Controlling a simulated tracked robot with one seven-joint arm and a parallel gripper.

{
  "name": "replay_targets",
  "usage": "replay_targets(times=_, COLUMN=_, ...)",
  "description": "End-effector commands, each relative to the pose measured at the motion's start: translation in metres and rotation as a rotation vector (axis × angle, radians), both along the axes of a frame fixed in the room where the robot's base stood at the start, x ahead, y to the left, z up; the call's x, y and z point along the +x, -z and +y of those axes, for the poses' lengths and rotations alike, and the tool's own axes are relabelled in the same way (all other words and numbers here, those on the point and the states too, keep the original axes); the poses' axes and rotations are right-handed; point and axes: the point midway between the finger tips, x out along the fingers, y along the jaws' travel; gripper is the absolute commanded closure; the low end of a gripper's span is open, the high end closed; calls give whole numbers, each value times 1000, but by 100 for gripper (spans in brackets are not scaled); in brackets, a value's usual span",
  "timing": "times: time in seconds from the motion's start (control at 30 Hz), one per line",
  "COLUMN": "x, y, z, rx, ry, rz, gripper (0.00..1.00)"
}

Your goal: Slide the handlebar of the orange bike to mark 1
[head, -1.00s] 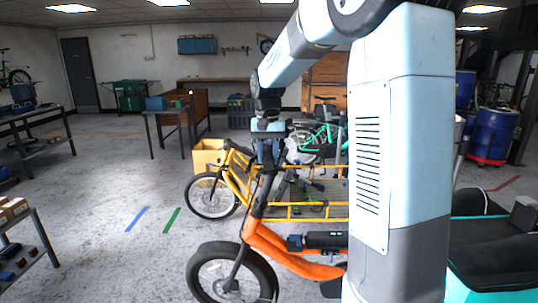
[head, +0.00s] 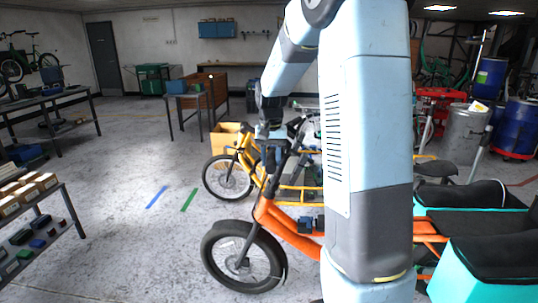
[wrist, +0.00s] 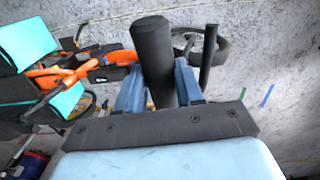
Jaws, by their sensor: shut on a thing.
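The orange bike (head: 268,216) stands upright in front of me, its front wheel (head: 243,256) to the left and its rear part hidden behind my arm. In the wrist view its orange frame (wrist: 72,76) lies to the left. My gripper (head: 274,160) is above its front end. In the wrist view my gripper (wrist: 158,88) is shut on the dark handlebar (wrist: 153,50), one finger on each side. A blue floor mark (head: 156,197) and a green floor mark (head: 189,200) lie left of the front wheel. No number is readable on either.
A yellow cargo bike (head: 245,160) stands close behind the orange one. A shelf with small boxes (head: 40,205) is at the left. Teal cargo boxes (head: 490,260) are at the right. The floor around the marks is clear.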

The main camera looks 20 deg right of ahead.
Motion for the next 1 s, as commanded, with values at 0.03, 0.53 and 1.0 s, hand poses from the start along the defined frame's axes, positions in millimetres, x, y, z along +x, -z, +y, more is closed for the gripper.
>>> replay_targets(times=0.03, x=-2, y=5, z=-1, rx=1, ry=4, rz=9, gripper=100)
replay_targets(times=0.53, x=-3, y=5, z=-1, rx=2, ry=6, rz=10, gripper=38)
replay_targets(times=1.0, x=-1, y=-18, z=-2, rx=2, ry=7, rz=4, gripper=38)
